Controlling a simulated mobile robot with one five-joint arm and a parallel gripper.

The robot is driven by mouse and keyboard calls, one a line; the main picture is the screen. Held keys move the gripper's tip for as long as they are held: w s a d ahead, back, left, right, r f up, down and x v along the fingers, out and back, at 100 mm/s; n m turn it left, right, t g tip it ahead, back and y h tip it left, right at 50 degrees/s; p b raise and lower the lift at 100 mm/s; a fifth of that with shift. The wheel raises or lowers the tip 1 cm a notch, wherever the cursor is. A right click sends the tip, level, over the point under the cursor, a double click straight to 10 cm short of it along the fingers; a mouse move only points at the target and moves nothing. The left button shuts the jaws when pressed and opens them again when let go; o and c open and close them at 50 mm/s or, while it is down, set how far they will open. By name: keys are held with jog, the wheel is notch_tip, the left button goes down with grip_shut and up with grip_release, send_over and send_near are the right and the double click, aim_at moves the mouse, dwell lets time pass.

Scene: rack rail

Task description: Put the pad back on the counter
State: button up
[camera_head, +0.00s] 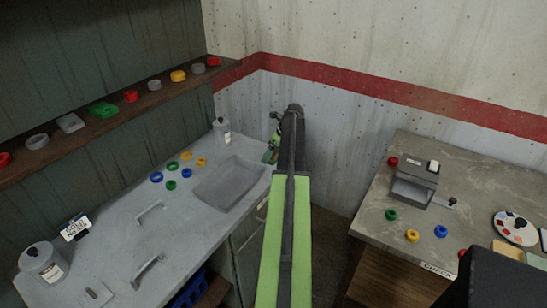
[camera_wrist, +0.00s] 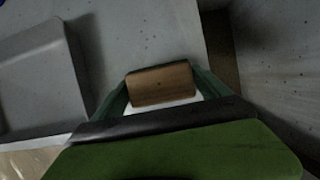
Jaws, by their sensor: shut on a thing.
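My gripper (camera_head: 272,148) is at the end of my green arm, by the far right end of the left counter. In the wrist view, its green fingers are shut on a brown block (camera_wrist: 160,85), which I take to be the pad, with a white part below it. The pad is hidden or too small to make out in the head view. The grey left counter (camera_head: 130,222) holds a sink (camera_head: 228,184). In the wrist view, the pad appears over the grey surface to the right of the sink basin (camera_wrist: 40,80). I cannot tell whether it touches it.
Coloured rings (camera_head: 172,185) and a white bottle (camera_head: 221,131) stand around the sink. A canister (camera_head: 43,262) is at the near left. A shelf (camera_head: 120,112) runs above. The right counter (camera_head: 380,228) carries a grey device (camera_head: 414,184), several rings and a palette (camera_head: 515,228).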

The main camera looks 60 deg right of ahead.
jog(key=o, duration=1)
jog(key=shift+o, duration=0.2)
jog(key=p+v, duration=1.1)
jog(key=v, duration=0.1)
jog(key=shift+r, duration=0.2)
